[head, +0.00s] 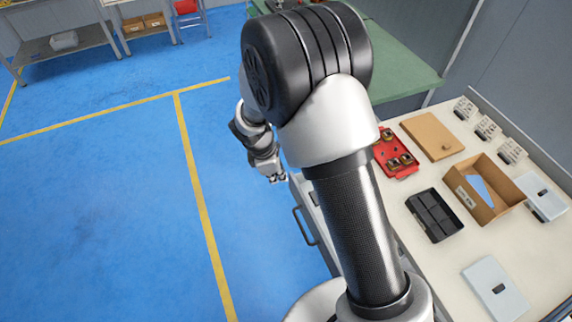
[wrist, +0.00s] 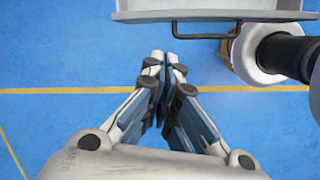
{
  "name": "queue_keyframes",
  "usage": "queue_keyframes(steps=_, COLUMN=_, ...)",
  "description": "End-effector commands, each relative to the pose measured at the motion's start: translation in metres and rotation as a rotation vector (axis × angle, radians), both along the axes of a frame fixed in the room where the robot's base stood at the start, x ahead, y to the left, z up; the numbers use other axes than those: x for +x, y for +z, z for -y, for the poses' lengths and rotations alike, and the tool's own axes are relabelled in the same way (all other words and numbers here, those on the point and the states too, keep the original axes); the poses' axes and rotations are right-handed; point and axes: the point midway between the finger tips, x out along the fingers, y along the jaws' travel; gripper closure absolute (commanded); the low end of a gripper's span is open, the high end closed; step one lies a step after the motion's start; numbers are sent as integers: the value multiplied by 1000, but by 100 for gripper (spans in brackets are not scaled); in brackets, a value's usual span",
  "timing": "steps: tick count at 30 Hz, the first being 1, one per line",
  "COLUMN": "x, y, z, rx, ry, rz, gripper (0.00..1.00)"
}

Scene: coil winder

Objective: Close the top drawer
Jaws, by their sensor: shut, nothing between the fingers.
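My gripper (wrist: 165,56) is shut and empty, with its fingertips together over the blue floor. In the wrist view the grey drawer front (wrist: 135,16) crosses the top edge, with a dark bar handle (wrist: 205,36) on its near side. The fingertips are just short of the handle's left end in the picture and look apart from it. In the head view my gripper (head: 277,178) is beyond the dark handle (head: 302,226), at the bench's left side. My arm hides much of the drawer, so how far it stands open is unclear.
The white bench top (head: 430,272) holds a red tray (head: 397,172), a brown board (head: 432,136), a black compartment tray (head: 434,215), a cardboard box (head: 497,208) and pale cases (head: 494,285). A green table (head: 405,75) stands behind. The blue floor (head: 90,220) at left is clear.

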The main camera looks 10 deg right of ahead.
Motion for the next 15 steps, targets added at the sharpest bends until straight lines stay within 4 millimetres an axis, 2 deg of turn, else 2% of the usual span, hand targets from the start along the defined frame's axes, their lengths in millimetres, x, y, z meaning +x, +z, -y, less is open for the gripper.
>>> queue_keyframes(steps=1, x=-1, y=-28, z=-7, rx=-16, ry=66, rz=-32, gripper=100)
queue_keyframes(steps=3, x=-2, y=-54, z=-13, rx=-28, ry=142, rz=-59, gripper=100)
queue_keyframes(steps=6, x=-4, y=-79, z=-19, rx=-40, ry=216, rz=-85, gripper=100)
queue_keyframes(steps=15, x=-5, y=-113, z=-17, rx=-46, ry=257, rz=-100, gripper=100)
